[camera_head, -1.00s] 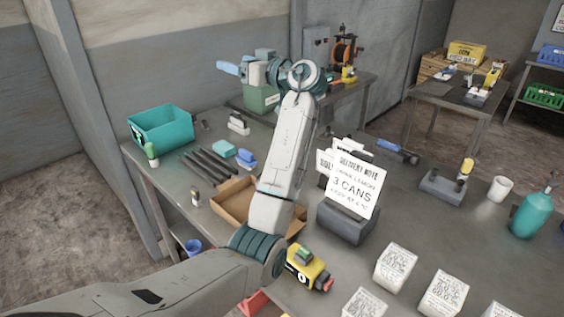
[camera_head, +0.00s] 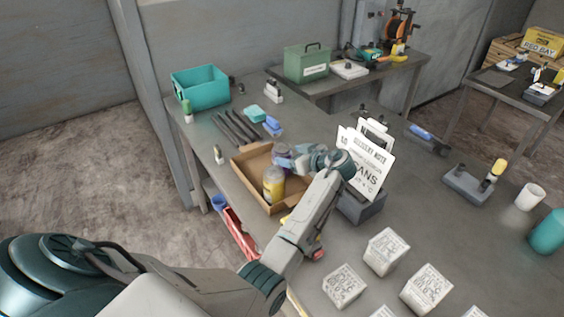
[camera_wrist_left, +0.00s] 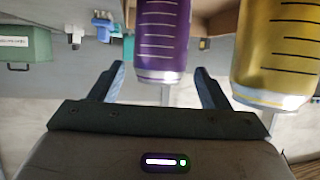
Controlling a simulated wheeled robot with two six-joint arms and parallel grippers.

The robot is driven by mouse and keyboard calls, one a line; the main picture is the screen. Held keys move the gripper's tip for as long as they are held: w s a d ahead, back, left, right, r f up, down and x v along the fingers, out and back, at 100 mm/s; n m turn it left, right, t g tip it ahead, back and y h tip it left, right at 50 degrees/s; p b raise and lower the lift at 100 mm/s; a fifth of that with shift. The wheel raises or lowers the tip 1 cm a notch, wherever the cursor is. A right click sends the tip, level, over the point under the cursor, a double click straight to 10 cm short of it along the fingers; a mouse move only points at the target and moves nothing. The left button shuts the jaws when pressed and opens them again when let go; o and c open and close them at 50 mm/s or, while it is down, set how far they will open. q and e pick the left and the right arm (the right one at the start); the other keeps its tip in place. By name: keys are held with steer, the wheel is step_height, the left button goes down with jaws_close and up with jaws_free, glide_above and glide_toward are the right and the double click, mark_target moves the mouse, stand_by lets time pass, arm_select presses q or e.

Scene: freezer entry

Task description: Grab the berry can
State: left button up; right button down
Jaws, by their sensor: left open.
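A purple can (camera_wrist_left: 162,38), which fits the berry can, stands in an open cardboard box on the table. In the head view the purple can (camera_head: 282,150) is partly hidden by my left gripper (camera_head: 284,164). In the left wrist view my left gripper (camera_wrist_left: 160,72) is open, with one finger on either side of the purple can's line; the can lies ahead of the fingers, and I cannot tell if they touch it. A yellow can (camera_head: 273,186) stands close beside it in the box and shows at the right of the wrist view (camera_wrist_left: 279,50). My right gripper is not in view.
The cardboard box (camera_head: 243,170) has low walls around the cans. A delivery note stand (camera_head: 366,205) is just right of my left arm. Several white printed cubes (camera_head: 385,251) lie at the front. A teal bin (camera_head: 203,94) stands at the far left.

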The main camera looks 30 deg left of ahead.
arm_select(q)
steer(key=shift+w+a, duration=0.15)
steer(key=x, duration=0.4)
steer(key=shift+a+f, duration=0.15)
steer(key=shift+a, duration=0.15)
steer(key=shift+a+f, duration=0.15)
steer(key=c, duration=0.7)
steer(key=shift+c, duration=1.4)
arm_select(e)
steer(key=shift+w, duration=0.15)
